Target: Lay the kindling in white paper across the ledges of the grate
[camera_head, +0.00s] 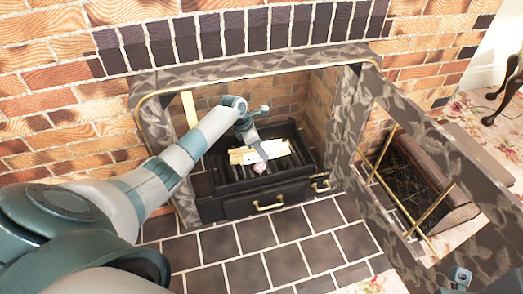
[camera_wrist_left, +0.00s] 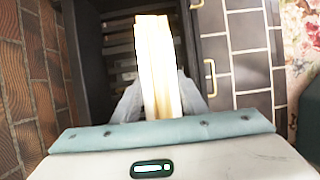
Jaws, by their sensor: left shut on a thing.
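The pale cream kindling bundle (camera_head: 276,148) in white paper is over the black grate (camera_head: 226,187) inside the fireplace. My left gripper (camera_head: 259,160) is shut on the bundle from the near side. In the left wrist view the bundle (camera_wrist_left: 157,62) runs lengthwise between the two grey fingers, and the dark grate (camera_wrist_left: 92,75) shows beneath and beside it. I cannot tell whether the bundle touches the ledges, as the gripper and bundle hide the contact.
A marbled surround (camera_head: 245,72) with brass trim frames the opening. A drawer with brass handles (camera_head: 267,206) sits under the grate. A marbled panel with brass bars (camera_head: 405,150) stands at right. The dark tiled hearth (camera_head: 270,262) in front is clear.

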